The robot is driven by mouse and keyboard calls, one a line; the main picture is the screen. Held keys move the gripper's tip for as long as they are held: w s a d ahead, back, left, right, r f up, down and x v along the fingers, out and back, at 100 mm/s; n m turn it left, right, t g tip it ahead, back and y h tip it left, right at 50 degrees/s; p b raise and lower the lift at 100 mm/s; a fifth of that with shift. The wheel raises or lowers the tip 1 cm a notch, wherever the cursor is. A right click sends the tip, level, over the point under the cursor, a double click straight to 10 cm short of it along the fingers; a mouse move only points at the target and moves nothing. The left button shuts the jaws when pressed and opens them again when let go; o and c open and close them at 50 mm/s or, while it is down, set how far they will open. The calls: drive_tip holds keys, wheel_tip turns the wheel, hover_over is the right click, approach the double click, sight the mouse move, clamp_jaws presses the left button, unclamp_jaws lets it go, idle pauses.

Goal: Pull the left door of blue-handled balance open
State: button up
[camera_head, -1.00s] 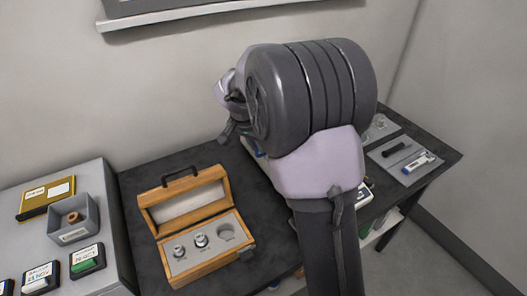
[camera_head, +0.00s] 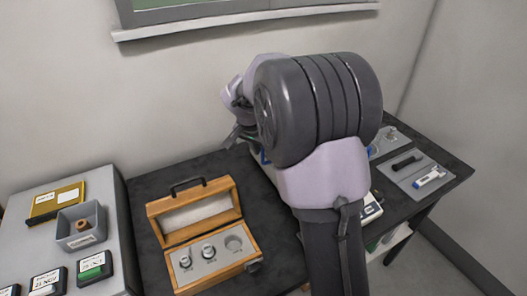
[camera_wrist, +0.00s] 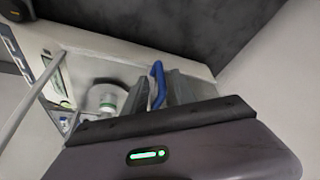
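The blue handle (camera_wrist: 157,86) of the balance shows in the wrist view, close to the grey fingers of my gripper (camera_wrist: 160,92). The handle appears to lie between the fingers. I cannot tell whether they are closed on it. The pale balance body (camera_wrist: 88,66) is around it, with a round whitish part (camera_wrist: 106,98) inside. In the head view my arm hides most of the balance. Whether the left door stands ajar cannot be made out.
An open wooden weight box (camera_head: 168,236) stands left of my arm on the dark table (camera_head: 142,196). A grey tray (camera_head: 405,181) with a black tool and a white-blue pen lies at the right. A grey stand (camera_head: 112,196) with a bin and labelled boxes is far left. A wall is behind.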

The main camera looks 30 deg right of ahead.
drive_tip(key=p+v, duration=0.5)
drive_tip(key=v, duration=1.1)
drive_tip(key=shift+s+a+r, duration=0.1)
drive_tip(key=shift+s+r, duration=0.1)
drive_tip(key=s+a+f+n+t+y+b, duration=0.1)
drive_tip(key=s+a, duration=0.3)
drive_tip(key=s, duration=0.5)
drive_tip(key=s+a+n+t+y+b, duration=0.1)
drive_tip(key=s+a+n+y, duration=0.1)
drive_tip(key=s, duration=0.6)
drive_tip(key=s+a+f+n+t+y+b, duration=0.1)
drive_tip(key=s+a+n+y, duration=0.1)
drive_tip(key=s+a, duration=0.4)
drive_tip(key=s+n, duration=0.1)
drive_tip(key=s, duration=0.2)
drive_tip(key=shift+s+a+f+y, duration=0.3)
drive_tip(key=shift+f, duration=0.05)
